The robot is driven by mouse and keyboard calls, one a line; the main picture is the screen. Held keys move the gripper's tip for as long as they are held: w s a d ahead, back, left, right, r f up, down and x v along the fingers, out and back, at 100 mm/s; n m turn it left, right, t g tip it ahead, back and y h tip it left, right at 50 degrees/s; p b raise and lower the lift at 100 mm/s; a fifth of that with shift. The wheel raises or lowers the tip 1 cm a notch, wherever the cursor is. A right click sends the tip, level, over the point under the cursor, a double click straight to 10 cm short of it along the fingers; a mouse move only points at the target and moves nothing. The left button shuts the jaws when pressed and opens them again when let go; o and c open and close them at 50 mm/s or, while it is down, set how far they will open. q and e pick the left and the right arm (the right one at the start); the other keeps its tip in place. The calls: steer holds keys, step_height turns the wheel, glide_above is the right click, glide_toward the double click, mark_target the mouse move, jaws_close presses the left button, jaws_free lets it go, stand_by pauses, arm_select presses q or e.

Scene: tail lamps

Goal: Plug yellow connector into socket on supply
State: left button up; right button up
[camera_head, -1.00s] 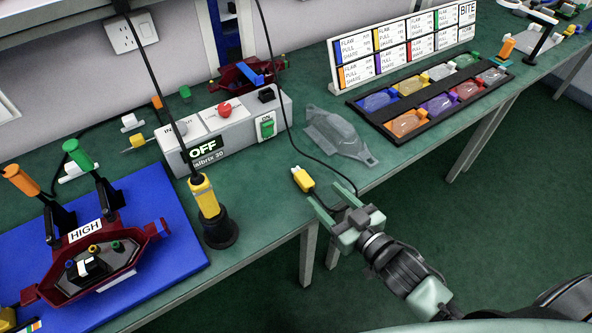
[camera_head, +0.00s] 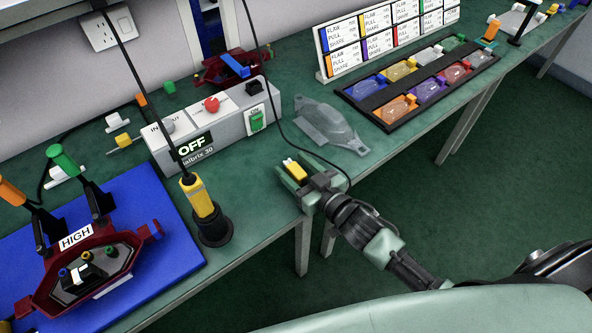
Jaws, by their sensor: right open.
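The yellow connector (camera_head: 293,167) lies near the front edge of the green bench, with a black cable by it. My right gripper (camera_head: 291,173) is open, its fingers on either side of the connector; I cannot tell whether they touch it. The supply (camera_head: 222,128) is a grey box behind and left of the gripper, with a display reading OFF, a red knob (camera_head: 211,103) and a green switch (camera_head: 256,121). Which part is its socket I cannot tell. My left gripper is not in view.
A clear lamp cover (camera_head: 327,125) lies just behind the gripper. A yellow-and-black tool (camera_head: 201,203) stands in a holder to the left, beside a blue mat (camera_head: 166,247) bearing a dark red fixture (camera_head: 87,262). A black tray (camera_head: 385,122) of coloured lamps is at right.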

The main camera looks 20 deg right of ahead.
mark_target(295, 167)
steer(key=shift+c, duration=0.9)
jaws_close()
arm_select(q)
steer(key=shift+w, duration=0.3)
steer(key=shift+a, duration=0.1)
